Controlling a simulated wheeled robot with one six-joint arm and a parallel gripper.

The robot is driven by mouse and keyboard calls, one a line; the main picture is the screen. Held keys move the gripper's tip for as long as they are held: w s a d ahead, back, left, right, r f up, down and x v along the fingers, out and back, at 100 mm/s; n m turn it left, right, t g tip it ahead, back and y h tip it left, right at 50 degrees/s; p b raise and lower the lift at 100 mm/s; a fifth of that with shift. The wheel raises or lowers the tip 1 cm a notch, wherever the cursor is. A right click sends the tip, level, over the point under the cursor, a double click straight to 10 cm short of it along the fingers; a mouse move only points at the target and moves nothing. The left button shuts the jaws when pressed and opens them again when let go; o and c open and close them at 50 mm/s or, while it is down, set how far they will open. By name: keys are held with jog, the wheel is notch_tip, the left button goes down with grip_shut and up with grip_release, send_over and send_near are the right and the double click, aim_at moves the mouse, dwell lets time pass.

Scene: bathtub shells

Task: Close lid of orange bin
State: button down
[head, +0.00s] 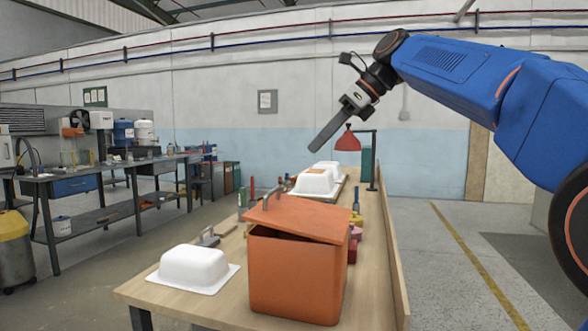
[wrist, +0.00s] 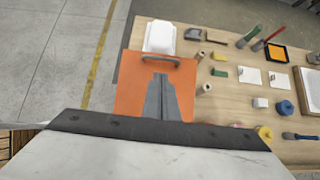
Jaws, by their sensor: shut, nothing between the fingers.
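The orange bin (head: 295,280) stands on the near end of the wooden workbench in the head view. Its orange lid (head: 305,219) sits on top, tilted, with a dark gap under its raised edge. A grey handle (head: 273,191) rises at the lid's far left side. In the wrist view the lid (wrist: 126,95) lies below my fingers, its handle (wrist: 155,61) just beyond the tips. My gripper (head: 314,149) is shut and empty, held in the air well above the lid and pointing down to the left. It also shows in the wrist view (wrist: 160,76); it partly hides the lid.
A white tub shell (head: 192,267) lies left of the bin. More white shells (head: 316,181), a red lamp (head: 348,141) and several small tools and blocks stand farther along the bench. A wooden edge board (head: 394,250) runs along its right side. The air around my gripper is clear.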

send_over(278, 207)
jog(key=d, duration=0.1)
jog(key=f, duration=1)
jog(key=shift+d, duration=0.2)
jog(key=shift+f, duration=0.1)
jog(key=f, duration=0.1)
jog(key=a+f, duration=0.1)
jog(key=shift+w+a+f, duration=0.2)
jog(key=shift+a+f, duration=0.05)
jog(key=shift+f, duration=0.3)
jog(key=shift+d, duration=0.1)
